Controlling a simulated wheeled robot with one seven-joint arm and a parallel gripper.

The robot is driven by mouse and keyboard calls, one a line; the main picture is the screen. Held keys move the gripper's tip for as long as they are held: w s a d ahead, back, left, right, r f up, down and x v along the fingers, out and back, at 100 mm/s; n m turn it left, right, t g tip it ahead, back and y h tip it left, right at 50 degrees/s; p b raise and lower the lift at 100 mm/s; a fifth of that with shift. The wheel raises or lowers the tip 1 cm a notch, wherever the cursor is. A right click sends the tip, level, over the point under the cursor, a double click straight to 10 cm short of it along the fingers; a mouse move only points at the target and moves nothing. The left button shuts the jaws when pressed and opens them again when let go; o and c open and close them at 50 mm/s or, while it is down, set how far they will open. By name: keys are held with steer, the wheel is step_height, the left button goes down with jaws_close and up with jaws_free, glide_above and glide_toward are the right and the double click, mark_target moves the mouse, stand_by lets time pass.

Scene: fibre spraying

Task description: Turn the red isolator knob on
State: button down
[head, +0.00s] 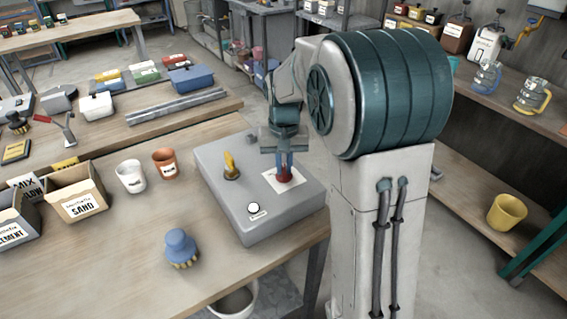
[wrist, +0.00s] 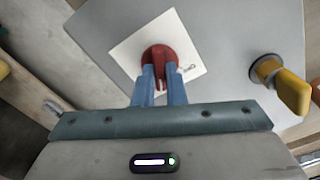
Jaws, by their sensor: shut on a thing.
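The red isolator knob (head: 284,175) sits on a white square plate (head: 270,181) on top of a grey box (head: 222,197). In the wrist view the red knob (wrist: 158,57) is round with a raised grip, and dark marks show on the white plate beside it. My gripper (head: 284,166) points down at the knob. Its blue fingers, also in the wrist view (wrist: 160,80), are shut on the knob's grip. The fingers hide part of the knob, and I cannot read its position.
A yellow lever (head: 231,166) and a white round button (head: 253,208) are on the same box. The table front is clear.

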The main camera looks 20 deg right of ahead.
mark_target(284, 168)
steer(key=shift+m, duration=1.2)
steer(key=c, duration=1.5)
jaws_free()
step_height(284, 168, up, 14)
steer(key=shift+f, duration=0.1)
